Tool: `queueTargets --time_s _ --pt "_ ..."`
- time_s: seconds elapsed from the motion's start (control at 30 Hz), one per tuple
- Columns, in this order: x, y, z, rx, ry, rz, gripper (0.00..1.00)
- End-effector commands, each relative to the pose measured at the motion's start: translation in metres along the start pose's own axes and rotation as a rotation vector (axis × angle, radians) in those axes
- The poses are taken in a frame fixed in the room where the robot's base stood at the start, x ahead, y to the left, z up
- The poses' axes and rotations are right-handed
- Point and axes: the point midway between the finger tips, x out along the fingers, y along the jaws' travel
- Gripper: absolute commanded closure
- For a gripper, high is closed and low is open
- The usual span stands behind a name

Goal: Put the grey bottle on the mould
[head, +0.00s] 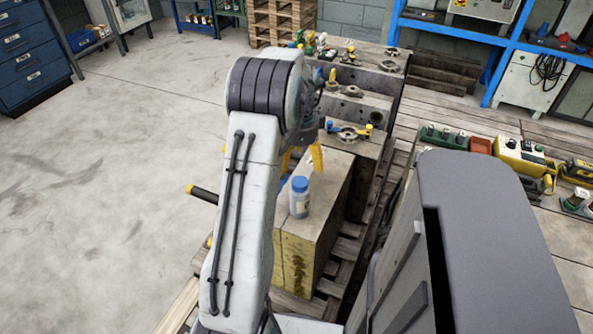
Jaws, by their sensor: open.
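The grey bottle (299,200) with a blue cap stands upright on the top face of a tan mould block (325,208) with a yellowish, stained front. My gripper (301,160) shows only in part behind my arm, with its yellow fingers apart. It is open and empty, just beyond the bottle in the picture, and appears clear of it. My arm hides the left part of the block and most of the gripper.
More metal mould blocks (357,104) with clamps on top stand in a row behind. Wooden pallets (283,18) and a blue rack (462,35) are at the back. Boxes and tools (520,155) lie at right. The concrete floor (110,180) at left is clear.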

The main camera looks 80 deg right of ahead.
Motion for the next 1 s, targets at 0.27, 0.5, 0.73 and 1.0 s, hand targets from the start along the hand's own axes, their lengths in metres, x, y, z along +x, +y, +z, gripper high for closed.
queueTargets --time_s 0.27,0.5,0.73,1.0 --pt "-0.008 0.0 0.0 0.0 0.0 0.0 0.21" --pt "-0.013 0.0 0.013 -0.044 0.001 -0.004 0.21" --pt "-0.047 0.016 0.108 -0.403 0.009 -0.036 0.21" --pt "-0.094 0.102 0.248 -1.076 0.02 -0.098 0.21"
